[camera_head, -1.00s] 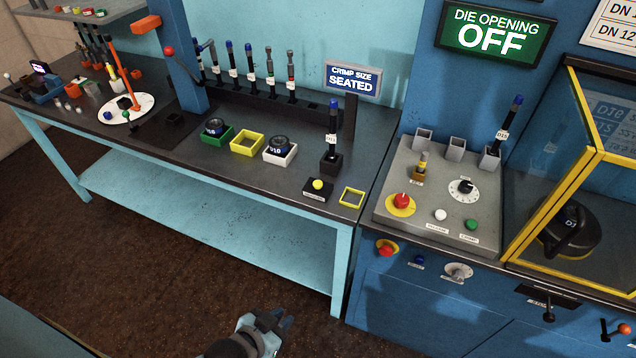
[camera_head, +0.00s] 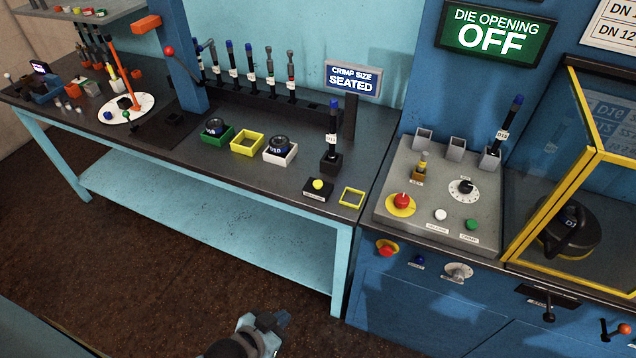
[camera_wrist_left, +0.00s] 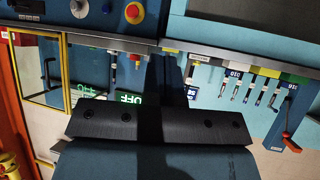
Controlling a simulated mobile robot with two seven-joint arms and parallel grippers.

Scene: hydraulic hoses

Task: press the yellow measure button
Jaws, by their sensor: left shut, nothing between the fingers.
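The yellow measure button (camera_head: 318,184) is a small dome on a black box at the front right of the dark bench, in the head view. A hose piece (camera_head: 332,135) stands upright in a black block just behind it. My left gripper (camera_head: 279,319) is low in front of the bench, below the bench top and well apart from the button. It is shut and empty. In the left wrist view its dark fingers (camera_wrist_left: 165,80) are together, with the bench edge and machine beyond. I cannot make out the button there. My right gripper is not in view.
A yellow square frame (camera_head: 352,197) lies right of the button. Green, yellow and white trays (camera_head: 247,144) stand to the left. The sign "CRIMP SIZE SEATED" (camera_head: 352,78) rises behind. The grey control panel (camera_head: 420,230) is at the right. The floor before the bench is clear.

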